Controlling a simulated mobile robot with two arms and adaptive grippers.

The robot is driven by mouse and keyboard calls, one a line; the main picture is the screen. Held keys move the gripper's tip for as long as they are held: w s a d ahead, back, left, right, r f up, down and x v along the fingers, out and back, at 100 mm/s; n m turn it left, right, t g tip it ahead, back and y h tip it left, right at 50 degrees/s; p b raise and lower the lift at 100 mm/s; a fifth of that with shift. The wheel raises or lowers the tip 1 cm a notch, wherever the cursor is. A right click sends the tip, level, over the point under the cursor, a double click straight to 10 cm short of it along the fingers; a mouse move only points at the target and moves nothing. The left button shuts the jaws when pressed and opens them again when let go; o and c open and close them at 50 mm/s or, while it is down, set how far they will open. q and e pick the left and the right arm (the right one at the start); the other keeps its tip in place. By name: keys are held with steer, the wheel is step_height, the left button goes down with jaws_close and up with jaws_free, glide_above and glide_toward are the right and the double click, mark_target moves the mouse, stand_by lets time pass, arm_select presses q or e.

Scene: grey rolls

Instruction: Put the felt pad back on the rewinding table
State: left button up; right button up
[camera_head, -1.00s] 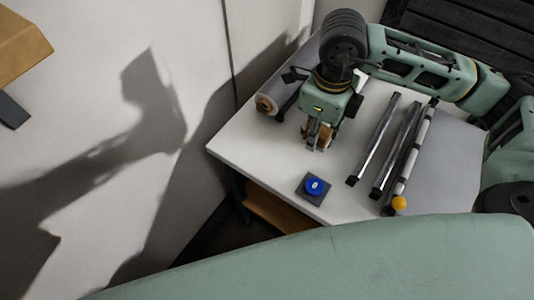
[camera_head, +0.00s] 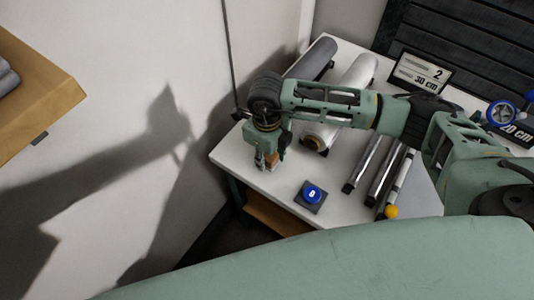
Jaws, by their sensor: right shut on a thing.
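My right gripper (camera_head: 267,163) points down over the left corner of the white rewinding table (camera_head: 232,157). It is shut on a small brown piece (camera_head: 272,167), mostly hidden between the fingers, which looks like the felt pad. I cannot tell whether the piece touches the tabletop. My left gripper is not in view.
A blue button (camera_head: 313,195) on a dark base stands near the front edge. A white roll (camera_head: 352,80) and a grey roll (camera_head: 313,58) lie behind my arm. Metal bars (camera_head: 366,165) and a yellow knob (camera_head: 391,212) are to the right.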

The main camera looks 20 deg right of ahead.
steer(key=shift+f, duration=0.3)
steer(key=shift+f, duration=0.2)
steer(key=o, duration=1.1)
steer(key=shift+r, duration=0.1)
